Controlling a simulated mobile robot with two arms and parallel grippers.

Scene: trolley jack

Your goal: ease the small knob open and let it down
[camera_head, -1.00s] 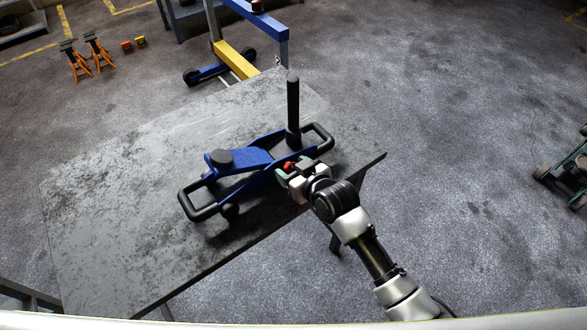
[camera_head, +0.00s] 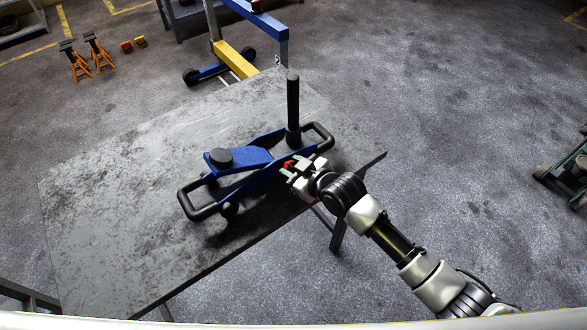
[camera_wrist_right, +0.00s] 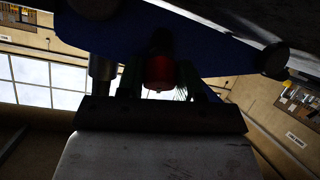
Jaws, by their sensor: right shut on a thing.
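The blue trolley jack (camera_head: 268,178) stands on the grey table, with its black handle (camera_head: 292,105) upright and its round black saddle (camera_head: 221,157) on the blue lift arm. The small red knob (camera_head: 288,165) is on the side of the jack facing me, near the handle's foot. It also shows in the right wrist view (camera_wrist_right: 160,72), between the fingers. My right gripper (camera_head: 292,169) is shut on the red knob, its fingers partly hiding it. My left gripper is not in view.
The grey table (camera_head: 110,190) has free room left of the jack. Orange jack stands (camera_head: 87,55) and a blue and yellow frame (camera_head: 235,58) stand on the floor behind. A green wheeled thing (camera_head: 568,172) is at the right edge.

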